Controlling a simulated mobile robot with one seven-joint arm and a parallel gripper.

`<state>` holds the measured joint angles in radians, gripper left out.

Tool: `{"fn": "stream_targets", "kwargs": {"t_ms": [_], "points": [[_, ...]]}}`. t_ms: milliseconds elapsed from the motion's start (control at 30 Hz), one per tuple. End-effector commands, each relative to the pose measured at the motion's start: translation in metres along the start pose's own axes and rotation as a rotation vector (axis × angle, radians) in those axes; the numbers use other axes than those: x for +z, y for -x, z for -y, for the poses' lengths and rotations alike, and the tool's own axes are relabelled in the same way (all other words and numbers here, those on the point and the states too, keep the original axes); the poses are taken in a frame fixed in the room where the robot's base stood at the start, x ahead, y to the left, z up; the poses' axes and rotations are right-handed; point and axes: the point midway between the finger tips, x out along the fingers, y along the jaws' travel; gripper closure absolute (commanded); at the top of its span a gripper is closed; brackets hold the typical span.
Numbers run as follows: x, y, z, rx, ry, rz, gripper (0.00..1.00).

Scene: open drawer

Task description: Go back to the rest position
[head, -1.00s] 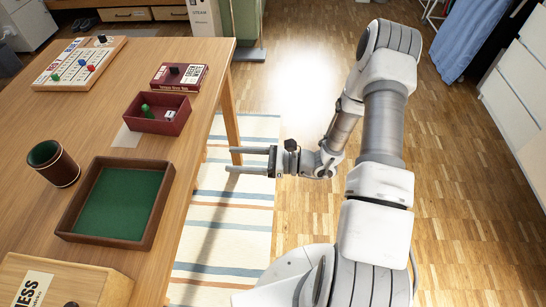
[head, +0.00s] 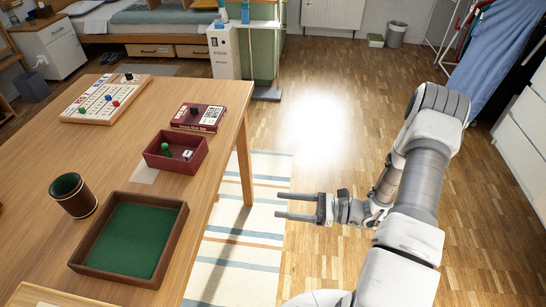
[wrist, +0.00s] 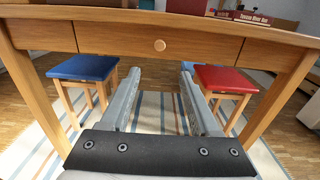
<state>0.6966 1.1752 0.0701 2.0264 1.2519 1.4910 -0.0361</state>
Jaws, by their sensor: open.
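My gripper (head: 296,206) is open and empty. In the head view it is beside the table's right edge, over the striped rug, with its fingers pointing left toward the table. In the wrist view my gripper's two fingers (wrist: 157,95) stand wide apart with nothing between them. My arm folds down from the right side of the head view.
On the table are a green-lined tray (head: 180,240), a dice cup (head: 75,197), a red box (head: 150,160), a game box (head: 198,117) and a peg board (head: 80,118). A blue stool (wrist: 82,67) and a red stool (wrist: 226,78) stand under the table. Floor right of the rug is clear.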

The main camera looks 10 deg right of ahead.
Motion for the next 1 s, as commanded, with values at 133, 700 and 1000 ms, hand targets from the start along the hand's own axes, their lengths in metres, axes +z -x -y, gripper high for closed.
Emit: {"fn": "stream_targets", "kwargs": {"t_ms": [133,700,1000], "points": [[0.001,0.0,0.0,0.001,0.001,-0.001,0.38],[0.082,-0.017,-0.033,0.391,0.319,-0.25,0.38],[0.126,-0.017,-0.061,0.622,0.557,-0.433,0.38]]}}
